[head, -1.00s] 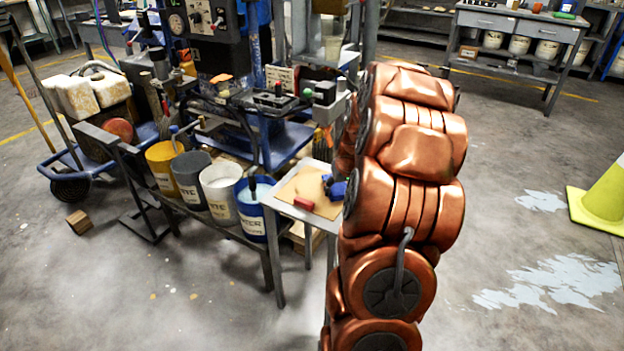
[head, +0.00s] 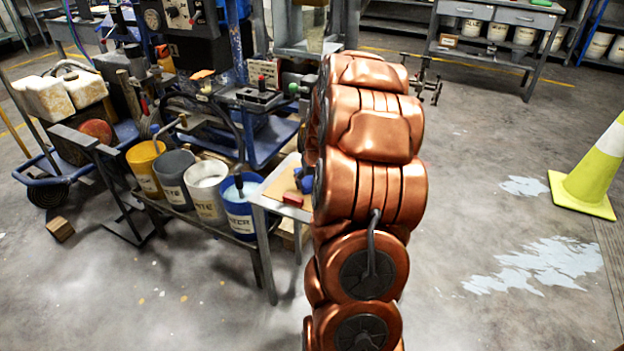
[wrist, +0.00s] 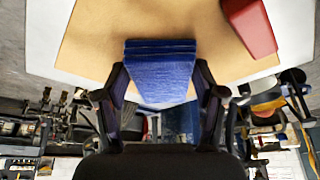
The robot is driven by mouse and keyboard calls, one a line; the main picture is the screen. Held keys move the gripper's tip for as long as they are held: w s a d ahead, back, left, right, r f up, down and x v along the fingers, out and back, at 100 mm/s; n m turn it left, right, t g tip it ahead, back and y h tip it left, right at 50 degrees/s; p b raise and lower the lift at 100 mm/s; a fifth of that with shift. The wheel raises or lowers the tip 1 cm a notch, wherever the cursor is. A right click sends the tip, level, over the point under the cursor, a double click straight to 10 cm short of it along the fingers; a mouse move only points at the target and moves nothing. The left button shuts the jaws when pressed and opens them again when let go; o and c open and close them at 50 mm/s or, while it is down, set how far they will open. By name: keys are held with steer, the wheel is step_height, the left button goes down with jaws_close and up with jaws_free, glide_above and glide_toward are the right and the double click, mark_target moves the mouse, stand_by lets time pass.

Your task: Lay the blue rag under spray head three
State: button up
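The blue rag (wrist: 160,75) is a thick folded block between the two fingers of my gripper (wrist: 160,68) in the wrist view. The fingers press against its left and right sides. Behind it is the tan board (wrist: 90,35) on the small table, and the rag overlaps the table's edge in this view. I cannot tell whether it clears the board. In the head view a bit of blue rag (head: 308,184) shows beside my copper arm, which hides my gripper. I cannot make out which spray head is number three.
A red block (wrist: 248,27) lies on the board close to the rag. Labelled buckets (head: 207,188) stand on a low shelf left of the small table. A yellow-green cone (head: 592,175) stands at right. The floor between my arm and the cone is open.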

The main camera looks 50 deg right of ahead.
steer(key=o, duration=0.3)
steer(key=shift+o, duration=0.2)
steer(key=shift+d, duration=0.1)
steer(key=shift+r, duration=0.15)
steer(key=p+v, duration=0.1)
steer(key=v, duration=1.1)
steer(key=s+a+n+g+y, duration=0.1)
steer(key=s+a+n, duration=0.15)
steer(key=a, duration=0.95)
steer(key=s+a+n+g+y, duration=0.1)
steer(key=s+a+g, duration=0.15)
steer(key=a, duration=0.95)
steer(key=s+a+n+g, duration=0.1)
steer(key=s+a, duration=0.5)
steer(key=s, duration=0.3)
steer(key=s+a+f+n+g, duration=0.1)
steer(key=s+a+g, duration=0.1)
steer(key=s+a, duration=0.4)
steer(key=s, duration=0.3)
